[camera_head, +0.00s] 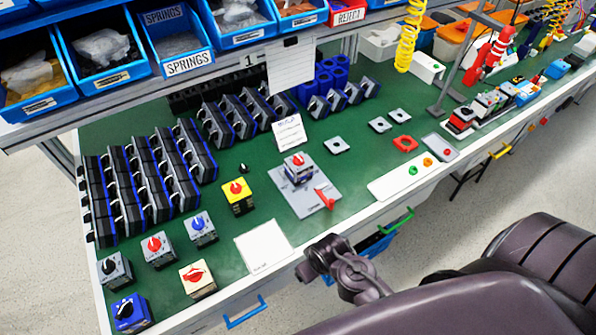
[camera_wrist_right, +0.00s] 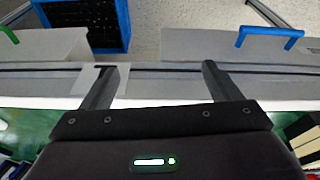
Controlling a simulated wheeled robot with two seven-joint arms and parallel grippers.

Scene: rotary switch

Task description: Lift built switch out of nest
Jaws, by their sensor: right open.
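The built switch (camera_head: 298,168), with a red knob on a light top plate, sits in the nest, a grey fixture plate (camera_head: 300,200) near the middle of the bench. A red lever (camera_head: 325,198) stands at the plate's front right. My right gripper is apart from the switch, at the bench's front edge. Its open, empty fingers (camera_wrist_right: 160,85) show in the right wrist view with the bench edge and drawer fronts beyond. In the head view my right arm comes in from the lower right, and its fingers are hard to make out. My left gripper is not in view.
Several finished switches, one with a yellow body (camera_head: 237,196), stand at the front left. A white sheet (camera_head: 264,247) lies in front of the nest. A white panel with buttons (camera_head: 402,178) lies to its right. Racks of dark parts (camera_head: 138,180) fill the left. Blue bins hang above.

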